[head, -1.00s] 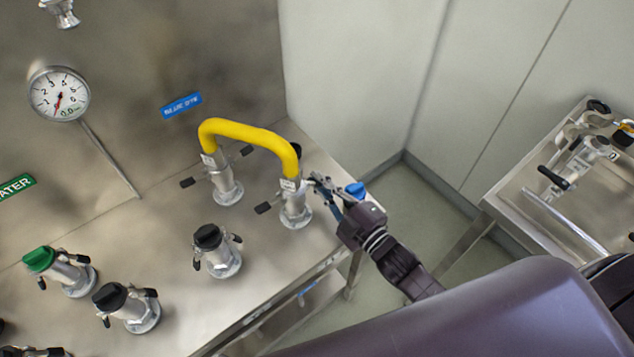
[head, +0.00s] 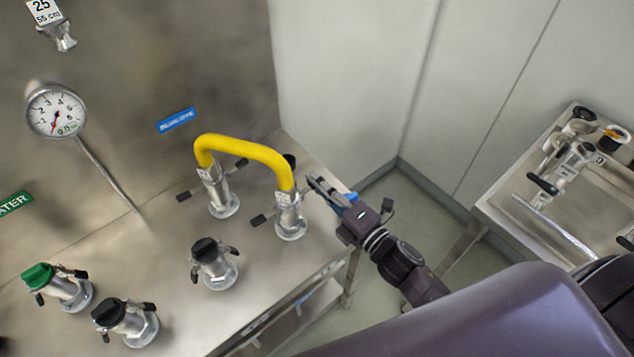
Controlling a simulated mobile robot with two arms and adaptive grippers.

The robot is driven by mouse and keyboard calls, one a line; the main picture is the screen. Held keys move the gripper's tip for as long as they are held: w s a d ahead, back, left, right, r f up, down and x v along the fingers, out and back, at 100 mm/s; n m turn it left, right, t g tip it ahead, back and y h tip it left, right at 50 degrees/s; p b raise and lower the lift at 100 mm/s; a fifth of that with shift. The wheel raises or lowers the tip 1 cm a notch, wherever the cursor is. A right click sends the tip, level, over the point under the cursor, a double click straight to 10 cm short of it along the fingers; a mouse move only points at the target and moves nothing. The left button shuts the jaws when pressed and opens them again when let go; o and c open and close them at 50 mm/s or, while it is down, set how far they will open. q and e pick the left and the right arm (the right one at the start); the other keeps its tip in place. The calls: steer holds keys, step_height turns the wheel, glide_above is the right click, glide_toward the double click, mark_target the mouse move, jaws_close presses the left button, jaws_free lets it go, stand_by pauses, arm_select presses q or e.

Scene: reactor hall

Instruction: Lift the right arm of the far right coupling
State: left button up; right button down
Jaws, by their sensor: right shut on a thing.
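The far right coupling (head: 290,218) is a silver fitting on the steel bench, joined to the yellow hose (head: 245,146) from above. Its left arm (head: 258,220) has a black tip and sticks out to the left. My right gripper (head: 321,187) is at the upper right side of this coupling, with its fingers shut on the coupling's right arm. The fingers hide the arm, so its exact angle cannot be told. My left gripper is not in view.
A second coupling (head: 219,192) holds the hose's other end. Black-capped couplings (head: 213,263) (head: 126,322) and a green-capped one (head: 57,287) stand nearer. A gauge (head: 56,110) is on the back panel. Another bench (head: 520,220) stands at right, with open floor between.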

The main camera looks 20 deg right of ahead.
stand_by(0.3)
steer(key=c, duration=2.1)
jaws_free()
steer(key=v, duration=1.2)
steer(key=shift+r, duration=0.1)
